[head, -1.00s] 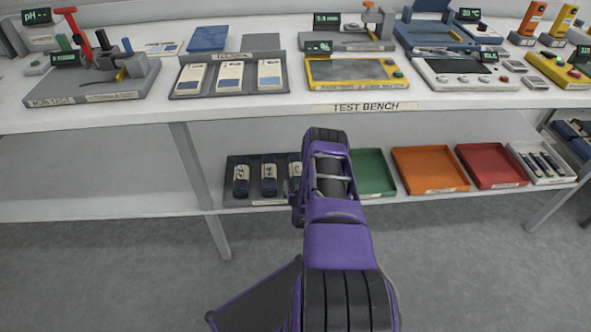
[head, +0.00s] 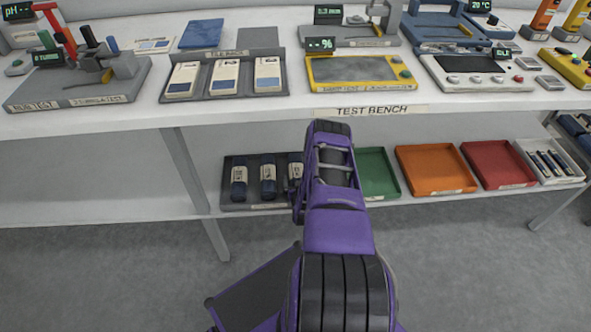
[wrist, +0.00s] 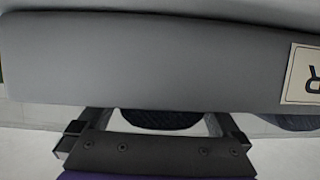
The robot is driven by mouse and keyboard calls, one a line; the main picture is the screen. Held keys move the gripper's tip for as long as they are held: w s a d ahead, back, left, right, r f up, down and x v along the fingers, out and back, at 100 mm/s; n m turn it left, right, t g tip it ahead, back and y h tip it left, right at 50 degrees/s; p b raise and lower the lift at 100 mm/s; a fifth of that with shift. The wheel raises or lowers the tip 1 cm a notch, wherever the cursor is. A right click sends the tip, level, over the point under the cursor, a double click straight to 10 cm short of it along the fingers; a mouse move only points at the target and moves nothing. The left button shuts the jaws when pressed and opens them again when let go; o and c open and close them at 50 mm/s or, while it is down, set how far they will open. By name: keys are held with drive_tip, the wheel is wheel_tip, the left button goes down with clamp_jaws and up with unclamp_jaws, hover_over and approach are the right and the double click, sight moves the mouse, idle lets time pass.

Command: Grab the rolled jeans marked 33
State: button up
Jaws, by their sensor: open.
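Rolled dark blue jeans with pale labels stand in a row in a grey tray (head: 231,207) on the lower shelf. The left roll (head: 239,178) and middle roll (head: 268,177) show clearly; the right roll (head: 295,172) is partly behind my arm. Their label marks are too small to read, so I cannot tell which is 33. In the wrist view my gripper (wrist: 150,122) is open, its fingers apart. A dark blue fabric end (wrist: 162,118) shows between them, apparently not gripped, and another (wrist: 296,122) lies right. My gripper's fingers are hidden in the head view.
A grey surface (wrist: 150,60) with a partly seen label (wrist: 302,75) fills the upper wrist view, close to the fingers. Green (head: 376,174), orange (head: 436,170) and red (head: 497,165) trays stand right on the shelf. The test bench top (head: 230,112) overhangs it.

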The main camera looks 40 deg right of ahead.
drive_tip(key=shift+w+d+f, duration=0.15)
drive_tip(key=shift+w+d, duration=0.05)
drive_tip(key=shift+w, duration=0.05)
clamp_jaws()
idle(0.4)
